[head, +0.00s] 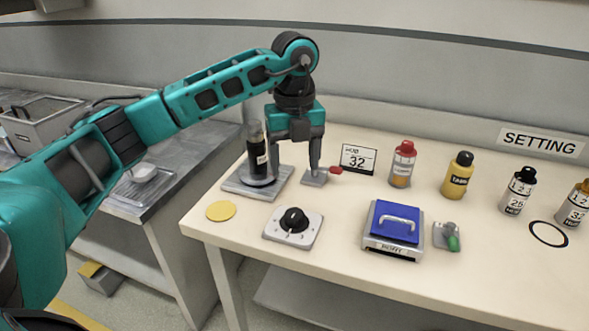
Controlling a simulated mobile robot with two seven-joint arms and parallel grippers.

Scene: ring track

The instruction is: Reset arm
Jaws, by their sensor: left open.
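My left arm reaches in from the left, and its teal left gripper (296,135) points down over the back left of the table. The gripper is open. One finger is close to a dark bottle (256,155) that stands upright on a grey plate (236,180). The other finger hangs just above a small grey block with a red lever (316,176). I cannot tell whether the fingers touch either one. My right gripper is not in view.
A black ring (548,234) marks the right side.

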